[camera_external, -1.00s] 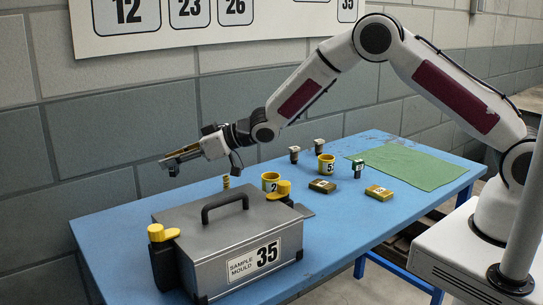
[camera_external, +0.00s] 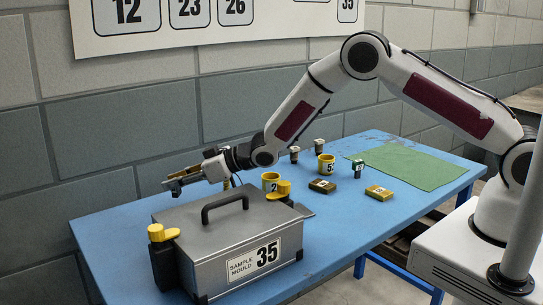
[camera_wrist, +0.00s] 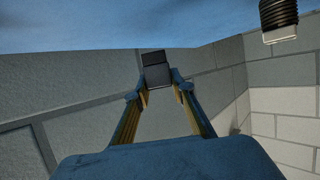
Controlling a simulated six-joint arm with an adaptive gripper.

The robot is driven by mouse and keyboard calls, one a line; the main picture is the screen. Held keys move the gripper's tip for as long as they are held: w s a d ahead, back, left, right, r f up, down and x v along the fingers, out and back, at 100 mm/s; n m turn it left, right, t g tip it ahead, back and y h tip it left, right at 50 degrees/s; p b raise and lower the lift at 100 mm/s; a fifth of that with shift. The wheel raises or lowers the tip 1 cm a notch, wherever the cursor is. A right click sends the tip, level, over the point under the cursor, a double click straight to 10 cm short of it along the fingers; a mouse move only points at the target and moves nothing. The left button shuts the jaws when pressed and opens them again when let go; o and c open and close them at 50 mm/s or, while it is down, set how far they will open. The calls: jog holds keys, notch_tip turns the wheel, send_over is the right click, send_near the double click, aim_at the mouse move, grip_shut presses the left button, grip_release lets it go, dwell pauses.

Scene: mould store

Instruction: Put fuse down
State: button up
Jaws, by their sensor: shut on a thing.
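My gripper (camera_external: 172,186) is over the far left of the table, behind the grey case, in the external view. In the wrist view, its fingers (camera_wrist: 158,84) are shut on a small dark block, which I take to be the fuse (camera_wrist: 155,66). The fuse sits between the fingertips and sticks out past them. In the external view the fuse is too small to tell apart from the fingers. I cannot tell whether it touches the table.
A grey case (camera_external: 225,245) marked 35 fills the table's near left. A green mat (camera_external: 415,165) lies at the right end. The wrist view shows a ribbed post (camera_wrist: 279,18).

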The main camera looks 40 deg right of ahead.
aim_at(180, 192)
jog(key=shift+f, duration=1.8)
jog(key=shift+f, duration=0.1)
jog(key=o, duration=1)
jog(key=shift+o, duration=0.2)
jog(key=shift+v, duration=1.4)
notch_tip(180, 192, up, 7)
jog(key=shift+s, duration=0.1)
jog(key=shift+d, duration=0.1)
